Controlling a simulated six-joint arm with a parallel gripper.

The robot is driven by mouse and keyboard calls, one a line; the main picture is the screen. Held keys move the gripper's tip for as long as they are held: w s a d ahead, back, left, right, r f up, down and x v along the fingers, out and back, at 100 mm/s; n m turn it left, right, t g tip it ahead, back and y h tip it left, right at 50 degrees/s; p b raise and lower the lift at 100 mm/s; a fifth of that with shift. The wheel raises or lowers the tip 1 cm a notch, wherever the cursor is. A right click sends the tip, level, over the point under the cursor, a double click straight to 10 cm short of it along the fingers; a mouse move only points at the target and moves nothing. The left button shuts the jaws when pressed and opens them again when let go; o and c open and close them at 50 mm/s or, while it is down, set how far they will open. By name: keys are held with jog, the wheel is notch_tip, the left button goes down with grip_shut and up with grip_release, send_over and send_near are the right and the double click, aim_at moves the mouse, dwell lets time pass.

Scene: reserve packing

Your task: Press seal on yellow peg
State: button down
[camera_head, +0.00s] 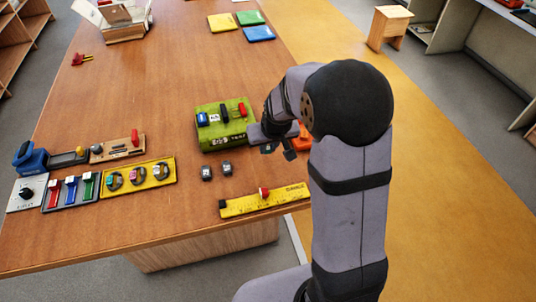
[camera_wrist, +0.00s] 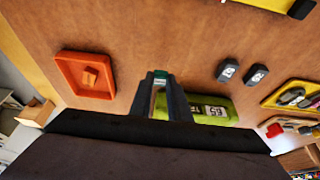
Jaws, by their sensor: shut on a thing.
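My gripper (camera_wrist: 160,88) is just right of the green box in the head view, partly hidden by my arm. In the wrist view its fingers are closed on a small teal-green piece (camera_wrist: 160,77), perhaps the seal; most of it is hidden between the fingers. The green box (camera_head: 223,138) carries blue, white, dark and red parts on top and labels on its front. It also shows in the wrist view (camera_wrist: 222,107), partly behind the fingers. I cannot pick out a yellow peg for sure in either view.
An orange tray (camera_wrist: 67,84) holds a small orange block (camera_wrist: 89,77). Two dark numbered tags (camera_head: 206,173) (camera_head: 227,167) lie before the green box. A yellow ruler (camera_head: 236,207) with a red knob lies near the front edge.

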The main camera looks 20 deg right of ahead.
notch_tip(320, 180, up, 6)
jog(key=b, duration=0.1)
notch_tip(320, 180, up, 4)
jog(key=f+p, duration=0.1)
jog(key=p, duration=0.9)
send_over(247, 120)
jog(key=shift+s+a+r, duration=0.1)
jog(key=shift+s+r, duration=0.15)
jog(key=shift+s, duration=0.15)
jog(key=shift+f+b, duration=2.1)
jog(key=shift+f, duration=0.6)
jog(key=shift+f+b, duration=0.55)
jog(key=shift+f, duration=0.25)
